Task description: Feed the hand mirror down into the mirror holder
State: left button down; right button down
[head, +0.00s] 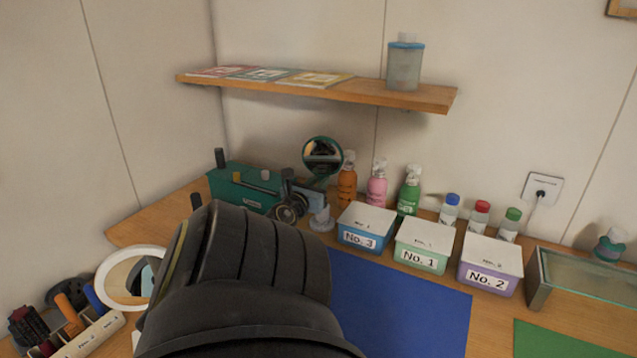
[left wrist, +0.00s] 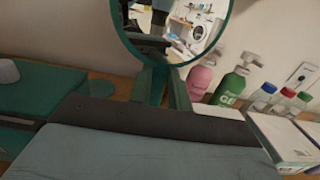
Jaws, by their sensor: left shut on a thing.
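The hand mirror (head: 323,153) is a round glass with a green rim. It is upright above the back of the counter. It also shows in the left wrist view, where its rim (left wrist: 174,62) fills the top and its handle runs down between the fingers. My left gripper (head: 311,190) is shut on the mirror's handle; my own dark arm hides much of the counter in front. A small pale stand with a round base (head: 321,222) is just below the gripper in the head view. I cannot tell for certain whether it is the mirror holder, or whether the handle touches it.
A teal box (head: 240,187) stands left of the gripper. Orange, pink and green bottles (head: 377,184) stand close on the right, behind lidded boxes (head: 423,246). A wooden shelf (head: 390,92) hangs above. A white-rimmed round mirror (head: 105,286) is at front left.

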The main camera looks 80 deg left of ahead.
pick_arm(q)
jog(key=shift+f+b, duration=1.15)
jog(key=shift+f, duration=0.05)
jog(key=c, duration=1.2)
grip_release()
jog(key=shift+c, duration=0.2)
jog(key=b+v, duration=0.1)
jog(key=v, duration=1.2)
jog(key=shift+d, duration=0.2)
jog(key=shift+s+f, duration=0.1)
